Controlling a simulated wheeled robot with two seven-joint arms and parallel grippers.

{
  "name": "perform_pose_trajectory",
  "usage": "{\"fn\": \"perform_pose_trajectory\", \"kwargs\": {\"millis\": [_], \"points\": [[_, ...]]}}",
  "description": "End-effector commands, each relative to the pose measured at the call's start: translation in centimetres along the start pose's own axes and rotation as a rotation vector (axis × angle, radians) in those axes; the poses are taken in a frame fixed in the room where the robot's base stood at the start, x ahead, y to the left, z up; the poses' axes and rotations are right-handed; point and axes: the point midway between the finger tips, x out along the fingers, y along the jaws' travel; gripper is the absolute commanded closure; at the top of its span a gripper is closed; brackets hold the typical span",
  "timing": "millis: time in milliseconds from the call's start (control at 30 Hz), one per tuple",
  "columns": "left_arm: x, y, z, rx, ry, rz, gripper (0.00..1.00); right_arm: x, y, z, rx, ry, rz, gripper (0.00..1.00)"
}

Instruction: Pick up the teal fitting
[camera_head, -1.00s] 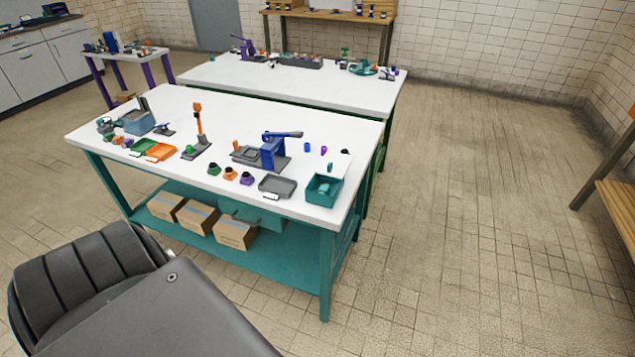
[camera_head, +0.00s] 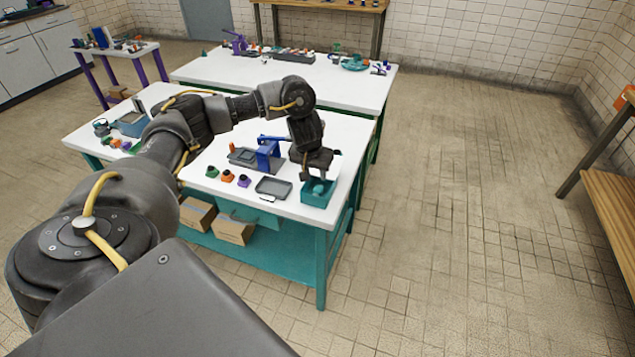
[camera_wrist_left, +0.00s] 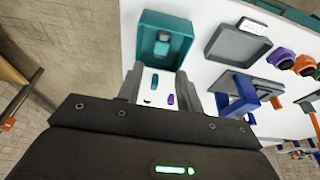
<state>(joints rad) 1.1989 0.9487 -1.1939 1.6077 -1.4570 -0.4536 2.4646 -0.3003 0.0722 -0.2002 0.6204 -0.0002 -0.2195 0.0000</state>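A teal bin (camera_head: 310,200) stands at the near right corner of the white table, and a teal fitting (camera_head: 319,188) lies inside it. In the left wrist view the bin (camera_wrist_left: 185,24) is at the top, with the fitting (camera_wrist_left: 161,46) in it. My left gripper (camera_head: 315,175) points down just above the bin's far side. In the wrist view its two fingers (camera_wrist_left: 160,88) are apart, with nothing held between them. A smaller teal piece (camera_wrist_left: 155,81) and a purple piece (camera_wrist_left: 170,100) lie on the table, seen between the fingers. My right gripper is out of view.
A grey tray (camera_head: 273,188) lies left of the bin, and a blue press (camera_head: 268,154) stands behind the tray. Green, orange and purple parts (camera_head: 228,176) sit further left. A second white table (camera_head: 350,88) is behind.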

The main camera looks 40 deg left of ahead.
Motion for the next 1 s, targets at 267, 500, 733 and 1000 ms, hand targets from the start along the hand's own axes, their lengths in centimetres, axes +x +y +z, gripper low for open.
{"fn": "perform_pose_trajectory", "kwargs": {"millis": [267,500,733,1000], "points": [[2.1,-0.2,0.1,-0.014,-0.006,-0.004,0.64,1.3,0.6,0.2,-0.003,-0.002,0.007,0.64],[5.3,-0.2,0.1,-0.013,-0.005,-0.003,0.64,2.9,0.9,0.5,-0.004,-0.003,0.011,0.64],[5.7,-0.2,0.0,-0.012,-0.003,-0.003,0.64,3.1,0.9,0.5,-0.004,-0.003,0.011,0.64],[9.3,-0.4,0.1,-0.013,-0.006,-0.005,0.64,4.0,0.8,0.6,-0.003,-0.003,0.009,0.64]]}}
